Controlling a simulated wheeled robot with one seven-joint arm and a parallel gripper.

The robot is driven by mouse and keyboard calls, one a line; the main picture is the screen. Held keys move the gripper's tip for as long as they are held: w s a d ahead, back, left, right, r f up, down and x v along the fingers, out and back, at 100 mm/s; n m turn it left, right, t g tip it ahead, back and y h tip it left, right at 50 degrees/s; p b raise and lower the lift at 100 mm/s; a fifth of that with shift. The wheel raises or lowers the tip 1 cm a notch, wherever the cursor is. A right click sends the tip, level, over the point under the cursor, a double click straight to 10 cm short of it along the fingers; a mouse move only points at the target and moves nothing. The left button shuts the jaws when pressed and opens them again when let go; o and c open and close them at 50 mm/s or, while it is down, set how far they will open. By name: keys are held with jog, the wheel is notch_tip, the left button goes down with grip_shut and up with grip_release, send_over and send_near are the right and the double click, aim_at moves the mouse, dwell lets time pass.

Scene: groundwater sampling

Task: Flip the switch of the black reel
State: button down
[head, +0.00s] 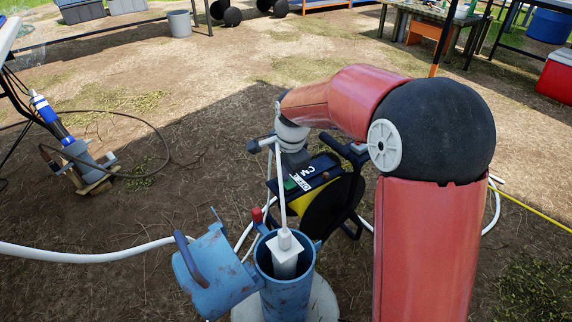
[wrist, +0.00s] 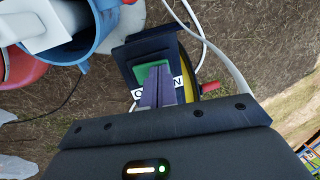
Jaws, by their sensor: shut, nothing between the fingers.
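The black reel (head: 325,205) with a yellow part stands on the ground just behind the blue well casing. Its dark top panel bears a green switch (head: 297,184) and a white label with black letters. In the wrist view the green switch (wrist: 146,76) lies right at my fingertips. My gripper (wrist: 160,70) is shut and empty. Its fingers overlap the switch and part of the label, so I cannot tell whether they touch it or which way the switch is tipped.
The blue well casing (head: 287,298) with a white fitting and hose, and its open lid (head: 213,270), stand close in front of the reel. A pump-like device (head: 85,165) stands at left with a dark hose. Open dirt lies behind the reel.

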jog(key=shift+p, duration=0.35)
jog(key=shift+w+a+p, duration=0.1)
jog(key=shift+p, duration=0.6)
jog(key=shift+f+g, duration=0.3)
jog(key=shift+f, duration=0.05)
jog(key=shift+s+d+f+b, duration=0.1)
jog(key=shift+s+d+b, duration=0.35)
jog(key=shift+s, duration=0.3)
notch_tip(320, 180, up, 14)
jog(key=s+d+p, duration=0.1)
jog(key=p, duration=0.3)
jog(key=shift+s+p, duration=0.15)
jog(key=shift+p, duration=0.2)
jog(key=shift+b, duration=0.6)
